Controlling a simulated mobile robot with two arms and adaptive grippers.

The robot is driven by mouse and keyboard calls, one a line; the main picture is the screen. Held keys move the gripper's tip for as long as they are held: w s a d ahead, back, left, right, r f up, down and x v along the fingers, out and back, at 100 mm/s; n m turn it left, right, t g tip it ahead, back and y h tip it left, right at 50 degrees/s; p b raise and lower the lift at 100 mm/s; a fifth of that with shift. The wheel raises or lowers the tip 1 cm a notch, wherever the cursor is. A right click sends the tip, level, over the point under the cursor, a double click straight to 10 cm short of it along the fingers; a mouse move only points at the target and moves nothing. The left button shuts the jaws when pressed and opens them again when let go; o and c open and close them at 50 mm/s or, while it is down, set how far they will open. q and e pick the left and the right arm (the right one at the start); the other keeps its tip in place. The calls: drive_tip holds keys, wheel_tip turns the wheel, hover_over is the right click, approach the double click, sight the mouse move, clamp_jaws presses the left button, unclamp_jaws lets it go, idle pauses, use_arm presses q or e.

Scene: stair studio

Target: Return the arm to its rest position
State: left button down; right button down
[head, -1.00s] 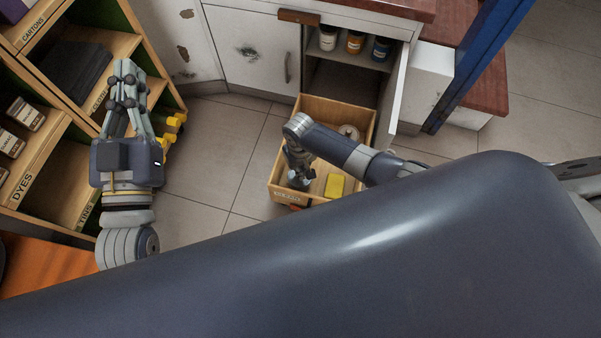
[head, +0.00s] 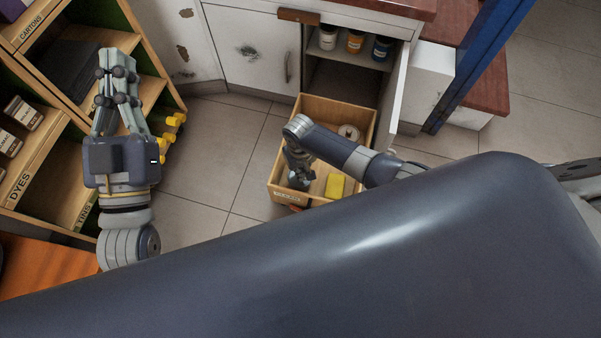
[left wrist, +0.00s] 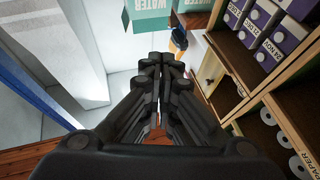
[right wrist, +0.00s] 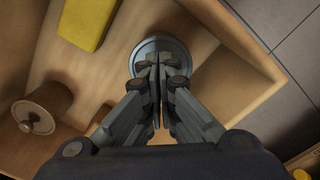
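My left gripper (head: 118,58) is raised in front of the shelf unit at the left. Its fingers are together and empty, which also shows in the left wrist view (left wrist: 164,62). My right gripper (head: 297,172) points down into the open wooden drawer (head: 283,112). In the right wrist view its fingers (right wrist: 157,65) are together, with nothing seen between them. A round grey metal thing (right wrist: 172,45) lies right behind the fingertips; I cannot tell whether they touch it. The right forearm covers part of the drawer.
The drawer also holds a yellow block (head: 335,186) and a round brown lidded pot (right wrist: 42,108). A white cabinet door (head: 402,85) stands open beside it, with several jars (head: 355,42) on the shelf inside. Tiled floor (head: 225,150) between the shelf unit and drawer is clear.

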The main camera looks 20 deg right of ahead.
drive_tip(key=shift+f, duration=0.15)
use_arm(q)
drive_tip(key=shift+s+r+t, duration=0.35)
drive_tip(key=shift+r+t, duration=0.05)
drive_tip(key=shift+r, duration=0.2)
drive_tip(key=shift+w+f, duration=0.1)
